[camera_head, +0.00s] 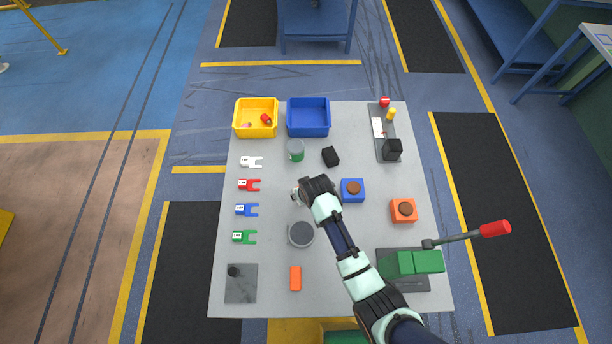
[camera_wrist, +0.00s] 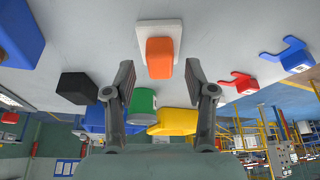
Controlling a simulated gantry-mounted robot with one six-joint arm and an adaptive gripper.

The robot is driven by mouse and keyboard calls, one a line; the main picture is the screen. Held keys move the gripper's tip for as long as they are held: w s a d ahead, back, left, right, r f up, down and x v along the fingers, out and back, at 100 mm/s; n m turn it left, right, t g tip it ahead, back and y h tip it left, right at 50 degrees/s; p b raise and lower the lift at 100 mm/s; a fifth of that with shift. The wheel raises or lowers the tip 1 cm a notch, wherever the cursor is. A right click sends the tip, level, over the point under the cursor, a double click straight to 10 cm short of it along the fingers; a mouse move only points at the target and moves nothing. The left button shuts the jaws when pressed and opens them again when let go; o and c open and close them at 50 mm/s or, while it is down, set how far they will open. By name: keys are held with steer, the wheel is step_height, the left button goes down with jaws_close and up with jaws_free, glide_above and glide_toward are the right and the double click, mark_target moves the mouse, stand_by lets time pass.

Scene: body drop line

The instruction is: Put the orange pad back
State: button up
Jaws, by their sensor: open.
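An orange piece (camera_wrist: 159,58) on a white plate (camera_wrist: 160,27) shows in the wrist view, between my fingers in the picture. I cannot tell if it is the orange pad. In the head view an orange block (camera_head: 295,278) lies flat near the table's front edge, away from my gripper. My gripper (camera_head: 300,193) is over the middle of the table. In the wrist view my gripper (camera_wrist: 159,70) is open, its fingers spread apart with no grip on anything. My gripper hides most of the white plate in the head view.
Yellow bin (camera_head: 238,126) and blue bin (camera_head: 308,131) stand at the back. A green-banded can (camera_head: 296,150), black block (camera_head: 331,156), blue block (camera_head: 346,196) and grey round piece (camera_head: 301,234) surround my gripper. Fork pieces line the left; a red-handled lever (camera_head: 465,236) stands right.

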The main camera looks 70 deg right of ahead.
steer(key=p+v, duration=0.1)
steer(key=v, duration=0.8)
steer(key=shift+r, duration=0.3)
